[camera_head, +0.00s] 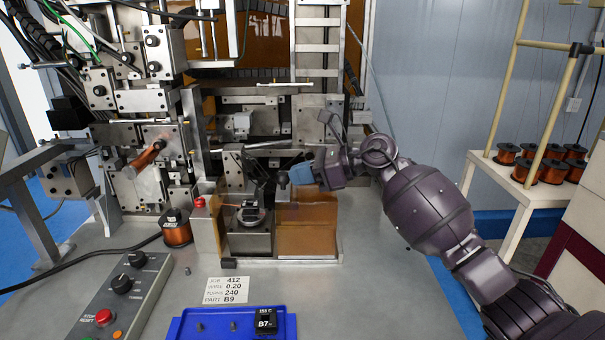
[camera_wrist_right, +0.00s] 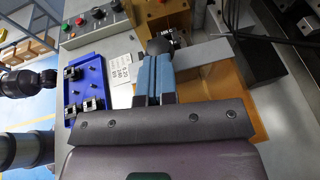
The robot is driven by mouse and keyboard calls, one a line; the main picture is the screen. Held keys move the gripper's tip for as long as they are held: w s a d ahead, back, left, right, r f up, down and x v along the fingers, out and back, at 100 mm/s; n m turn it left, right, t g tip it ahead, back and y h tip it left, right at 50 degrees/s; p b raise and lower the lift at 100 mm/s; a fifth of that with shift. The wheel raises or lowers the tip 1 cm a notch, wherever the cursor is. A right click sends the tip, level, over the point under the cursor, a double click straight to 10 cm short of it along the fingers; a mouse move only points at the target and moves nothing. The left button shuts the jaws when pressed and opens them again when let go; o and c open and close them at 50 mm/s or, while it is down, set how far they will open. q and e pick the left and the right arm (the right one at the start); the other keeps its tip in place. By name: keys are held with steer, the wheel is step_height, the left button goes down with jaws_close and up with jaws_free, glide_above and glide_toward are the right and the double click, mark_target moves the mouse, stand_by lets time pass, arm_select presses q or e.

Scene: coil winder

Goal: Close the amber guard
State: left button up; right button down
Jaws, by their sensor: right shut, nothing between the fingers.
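The amber guard (camera_head: 306,228) is a translucent brown-orange panel low at the front of the winder. It stands to the right of the winding fixture (camera_head: 250,214), which shows uncovered. In the right wrist view the guard (camera_wrist_right: 236,98) spreads beyond and right of the fingers. A dark round knob (camera_head: 282,180) sits by the guard's upper left; it also shows in the wrist view (camera_wrist_right: 158,47). My right gripper (camera_head: 299,174) has blue fingers, shut and empty, with their tips right beside the knob; contact is hard to tell. My left gripper is out of view.
A copper spool (camera_head: 176,228) and a red button (camera_head: 199,202) stand left of the fixture. In front lie a label card (camera_head: 227,290), a blue tray (camera_head: 190,322) and a control box (camera_head: 122,295). The bench right of the guard is clear.

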steer(key=a+b, duration=0.2)
steer(key=a, duration=1.1)
steer(key=shift+a, duration=0.2)
steer(key=shift+s+r, duration=0.1)
